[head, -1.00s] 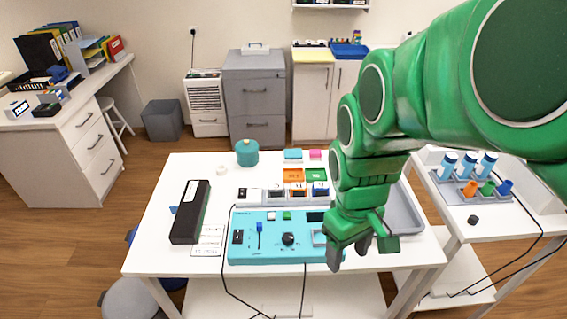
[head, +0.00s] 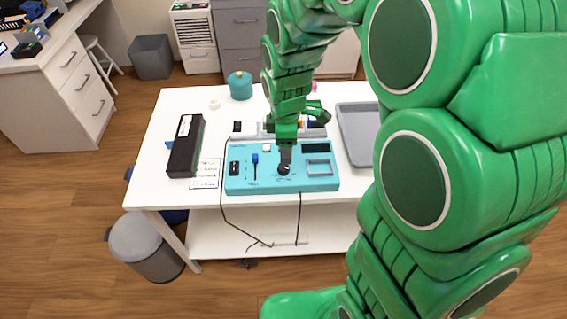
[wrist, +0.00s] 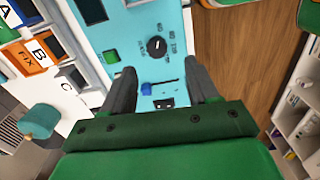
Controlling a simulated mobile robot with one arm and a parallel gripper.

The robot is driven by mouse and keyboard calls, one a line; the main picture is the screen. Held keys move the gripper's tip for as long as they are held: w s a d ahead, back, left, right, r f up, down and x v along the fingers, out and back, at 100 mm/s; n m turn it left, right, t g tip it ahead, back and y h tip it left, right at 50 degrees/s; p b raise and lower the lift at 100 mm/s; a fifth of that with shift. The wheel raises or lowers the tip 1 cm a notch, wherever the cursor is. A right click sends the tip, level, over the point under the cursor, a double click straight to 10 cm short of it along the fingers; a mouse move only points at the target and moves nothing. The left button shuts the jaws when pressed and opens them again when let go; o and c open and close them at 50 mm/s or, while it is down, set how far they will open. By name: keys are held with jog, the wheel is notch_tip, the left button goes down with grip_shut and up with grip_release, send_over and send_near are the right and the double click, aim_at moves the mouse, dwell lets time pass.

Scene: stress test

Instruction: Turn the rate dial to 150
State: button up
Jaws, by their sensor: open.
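The turquoise control panel (head: 240,182) lies on the white table. Its black rate dial (head: 284,169) sits right of the blue slider (head: 255,159), just below my gripper (head: 285,155) in the head view. In the wrist view the dial (wrist: 157,47) is ahead of my gripper (wrist: 163,80), beyond the fingertips, with a light pointer line and small number marks around it, too small to read. The two dark fingers are apart with nothing between them. The blue slider (wrist: 147,88) shows between the fingers in that view. I cannot tell the dial's exact setting.
A long black box (head: 186,148) and a printed card (head: 206,172) lie left of the panel. A grey tray (head: 358,135) is to the right. A teal pot (head: 240,86) stands behind. Cables hang over the table's front edge.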

aim_at(284, 167)
jog(key=shift+w+a+f+n, duration=0.3)
jog(key=shift+w+f, duration=0.05)
jog(key=shift+f, duration=3.95)
jog(key=shift+c, duration=0.2)
jog(key=c, duration=1)
